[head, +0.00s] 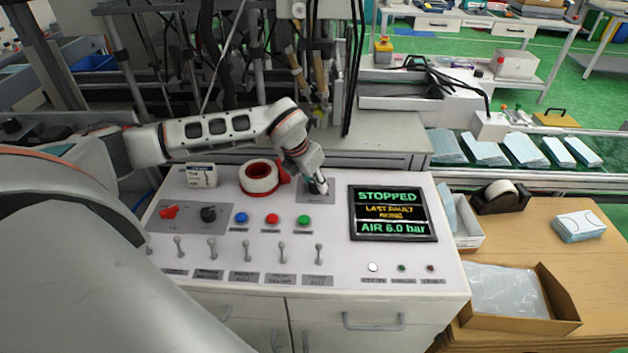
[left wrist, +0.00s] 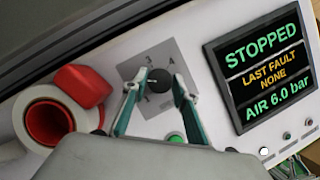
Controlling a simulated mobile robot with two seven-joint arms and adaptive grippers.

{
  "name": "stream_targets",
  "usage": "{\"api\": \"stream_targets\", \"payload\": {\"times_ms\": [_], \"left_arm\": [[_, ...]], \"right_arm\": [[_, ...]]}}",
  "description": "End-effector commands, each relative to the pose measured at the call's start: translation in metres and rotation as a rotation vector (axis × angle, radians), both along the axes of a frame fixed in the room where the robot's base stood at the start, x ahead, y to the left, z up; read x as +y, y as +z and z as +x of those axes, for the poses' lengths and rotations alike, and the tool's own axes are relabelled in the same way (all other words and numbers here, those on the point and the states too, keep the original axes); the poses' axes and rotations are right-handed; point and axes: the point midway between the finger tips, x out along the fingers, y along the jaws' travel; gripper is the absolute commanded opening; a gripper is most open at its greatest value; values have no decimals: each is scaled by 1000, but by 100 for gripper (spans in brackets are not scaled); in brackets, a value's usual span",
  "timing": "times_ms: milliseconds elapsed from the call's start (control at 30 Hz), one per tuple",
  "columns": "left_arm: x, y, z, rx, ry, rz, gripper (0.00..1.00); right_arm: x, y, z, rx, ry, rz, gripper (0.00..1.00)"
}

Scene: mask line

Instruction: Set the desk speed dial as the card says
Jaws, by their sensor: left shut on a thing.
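The speed dial is a black knob (left wrist: 158,79) on a grey square plate with printed figures around it. In the head view its plate (head: 313,197) is at the back of the white desk (head: 340,265), left of the screen. My left gripper (head: 318,186) reaches down over it. In the left wrist view its two fingers (left wrist: 157,95) are closed around the knob, one on each side. The knob's exact setting is hard to read. A small white card (head: 201,175) stands at the desk's back left; its writing is too small to read. My right gripper is not in view.
A tape roll with a red dispenser (head: 262,177) stands just left of the dial. The screen (head: 391,213) reads STOPPED, LAST FAULT NONE, AIR 6.0 bar. Red and black knobs, coloured buttons and several toggle switches lie nearer the front.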

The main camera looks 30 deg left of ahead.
Motion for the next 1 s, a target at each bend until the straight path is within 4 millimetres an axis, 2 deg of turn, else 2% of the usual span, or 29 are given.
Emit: {"api": "stream_targets", "payload": {"times_ms": [400, 433, 500, 867, 1000], "left_arm": [[-1, -1, 0, 1, 5, 0, 6], [-1, -1, 0, 1, 5, -1, 30], [-1, -1, 0, 1, 5, -1, 45], [0, 2, -1, 0, 5, 0, 45], [1, 14, -5, -2, 6, 1, 45]], "right_arm": [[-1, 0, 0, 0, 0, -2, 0], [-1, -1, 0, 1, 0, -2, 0], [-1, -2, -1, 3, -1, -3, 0], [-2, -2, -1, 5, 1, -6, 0], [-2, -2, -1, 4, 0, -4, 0]]}}
